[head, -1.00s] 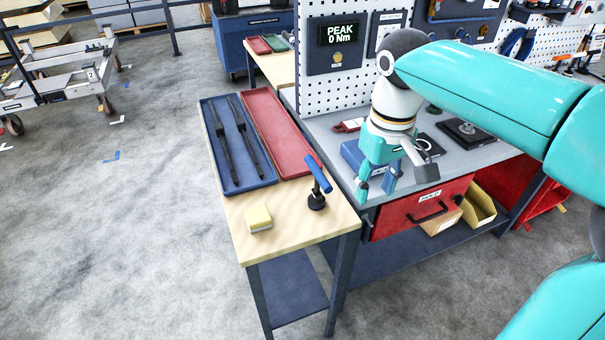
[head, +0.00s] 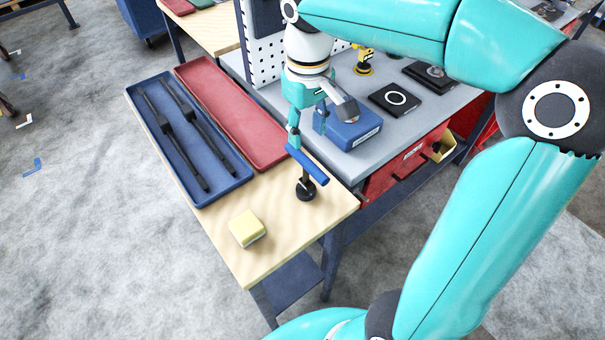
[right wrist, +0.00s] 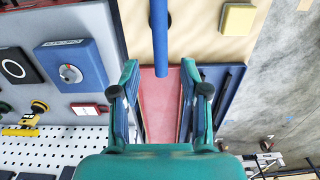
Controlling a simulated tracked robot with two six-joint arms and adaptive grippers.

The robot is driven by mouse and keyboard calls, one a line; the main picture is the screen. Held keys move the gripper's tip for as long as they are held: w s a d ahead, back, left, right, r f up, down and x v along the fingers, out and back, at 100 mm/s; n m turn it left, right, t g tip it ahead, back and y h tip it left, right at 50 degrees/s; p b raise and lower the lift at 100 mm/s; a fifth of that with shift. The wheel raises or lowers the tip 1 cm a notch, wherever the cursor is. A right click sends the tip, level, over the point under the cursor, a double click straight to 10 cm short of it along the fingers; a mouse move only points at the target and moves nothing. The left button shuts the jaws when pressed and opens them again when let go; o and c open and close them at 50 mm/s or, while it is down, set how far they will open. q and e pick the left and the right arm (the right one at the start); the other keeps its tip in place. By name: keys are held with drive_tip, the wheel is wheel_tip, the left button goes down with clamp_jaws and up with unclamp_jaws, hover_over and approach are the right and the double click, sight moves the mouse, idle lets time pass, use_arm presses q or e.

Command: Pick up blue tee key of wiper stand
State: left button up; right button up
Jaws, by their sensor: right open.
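The blue tee key (head: 307,165) is a blue crossbar on a dark upright stem. It stands in a round black wiper stand (head: 306,190) on the wooden bench top. My right gripper (head: 296,130) is open and empty, pointing down just behind the bar's upper left end. In the right wrist view the tee key's bar (right wrist: 160,35) runs down from the top edge, its end showing between the open fingertips of my right gripper (right wrist: 160,68). I cannot tell whether they touch. My left gripper is not in view.
A blue tray (head: 205,190) with two black wipers and a red tray (head: 225,110) lie left of the stand. A yellow sponge block (head: 246,228) sits near the front edge. A blue box (head: 350,130) stands on the grey bench behind my right gripper. Bare wood surrounds the stand.

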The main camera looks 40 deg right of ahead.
sight(306, 170)
wheel_tip(306, 170, down, 13)
drive_tip(key=shift+w+r, duration=0.1)
drive_tip(key=shift+r, duration=0.1)
clamp_jaws()
idle(0.5)
